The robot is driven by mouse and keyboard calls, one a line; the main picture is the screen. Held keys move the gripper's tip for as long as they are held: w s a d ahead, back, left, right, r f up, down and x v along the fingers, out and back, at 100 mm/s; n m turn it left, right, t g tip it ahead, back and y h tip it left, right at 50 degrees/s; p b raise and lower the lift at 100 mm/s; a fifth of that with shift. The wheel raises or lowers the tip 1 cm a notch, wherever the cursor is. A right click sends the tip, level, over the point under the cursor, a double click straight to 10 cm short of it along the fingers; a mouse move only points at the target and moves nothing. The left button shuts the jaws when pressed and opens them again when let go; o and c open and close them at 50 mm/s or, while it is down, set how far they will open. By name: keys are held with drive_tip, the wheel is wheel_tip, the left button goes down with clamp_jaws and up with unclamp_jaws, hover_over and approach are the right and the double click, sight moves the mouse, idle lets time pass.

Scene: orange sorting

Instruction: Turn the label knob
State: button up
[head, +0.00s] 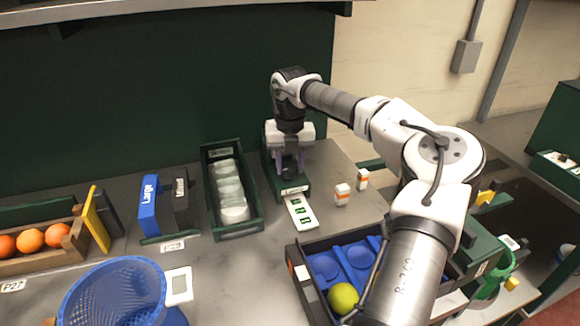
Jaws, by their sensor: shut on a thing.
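My gripper (291,168) points down into the dark green label device (296,187) at the back middle of the bench. Its fingers are shut on the label knob, which is mostly hidden between the fingers and the device's body. A white label strip with green marks (300,212) lies at the front of the device.
A green tray of stacked clear cups (258,222) stands close on the left. Small white-and-orange boxes (342,195) stand on the right. A dark crate with blue cups (309,295) holds a yellow-green fruit (343,297). A blue mesh basket (115,295) and oranges (30,240) are at left.

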sight(290, 168)
drive_tip(key=shift+m, duration=0.9)
drive_tip(key=o, duration=1)
wheel_tip(290, 168, up, 14)
drive_tip(key=shift+f+b, duration=0.1)
drive_tip(key=shift+b, duration=1.05)
